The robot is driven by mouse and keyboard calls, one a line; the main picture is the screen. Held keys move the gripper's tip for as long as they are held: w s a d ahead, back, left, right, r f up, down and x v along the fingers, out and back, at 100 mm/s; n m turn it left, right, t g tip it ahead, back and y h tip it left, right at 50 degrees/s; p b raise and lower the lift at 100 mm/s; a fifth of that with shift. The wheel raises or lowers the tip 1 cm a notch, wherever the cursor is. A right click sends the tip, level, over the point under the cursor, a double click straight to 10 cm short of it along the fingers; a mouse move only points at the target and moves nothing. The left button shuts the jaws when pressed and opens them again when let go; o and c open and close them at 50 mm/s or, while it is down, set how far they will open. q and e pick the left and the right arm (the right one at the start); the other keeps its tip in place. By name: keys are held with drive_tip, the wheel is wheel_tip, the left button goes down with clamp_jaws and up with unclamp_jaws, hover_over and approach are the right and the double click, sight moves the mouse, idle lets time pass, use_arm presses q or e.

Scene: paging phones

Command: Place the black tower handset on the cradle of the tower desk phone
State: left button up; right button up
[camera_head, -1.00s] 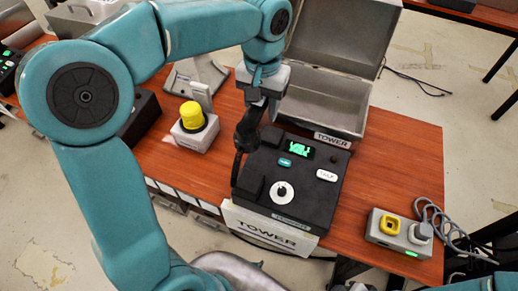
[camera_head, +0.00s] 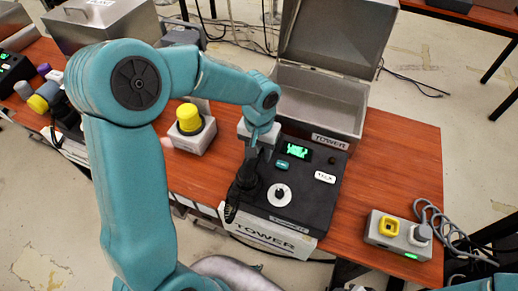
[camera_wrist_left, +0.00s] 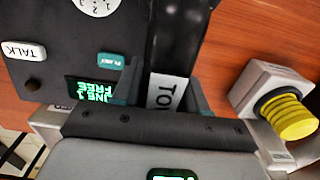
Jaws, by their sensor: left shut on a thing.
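The tower desk phone (camera_head: 314,190) is a black box with a green display, a dial and a front TOWER sign (camera_head: 265,233). It also shows in the left wrist view (camera_wrist_left: 60,50). My left gripper (camera_head: 259,142) is over the phone's left side, shut on the black tower handset (camera_head: 241,188). The handset hangs toward the phone's front left edge and covers its left side, where the cradle is hidden. I cannot tell whether it touches the phone. In the left wrist view the handset (camera_wrist_left: 178,40), with a white label, is between my teal fingers (camera_wrist_left: 165,95).
A grey box with a yellow button (camera_head: 190,125) stands left of the phone. An open metal case (camera_head: 318,95) is behind it. A grey box with a yellow socket and cable (camera_head: 398,235) is at the right. Table (camera_head: 390,170) between is clear.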

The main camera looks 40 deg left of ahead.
use_arm(q)
drive_tip(key=shift+s+f, duration=0.1)
drive_tip(key=o, duration=1.2)
wheel_tip(320, 180, up, 12)
drive_tip(key=shift+r, duration=0.2)
drive_tip(key=shift+s+f, duration=0.1)
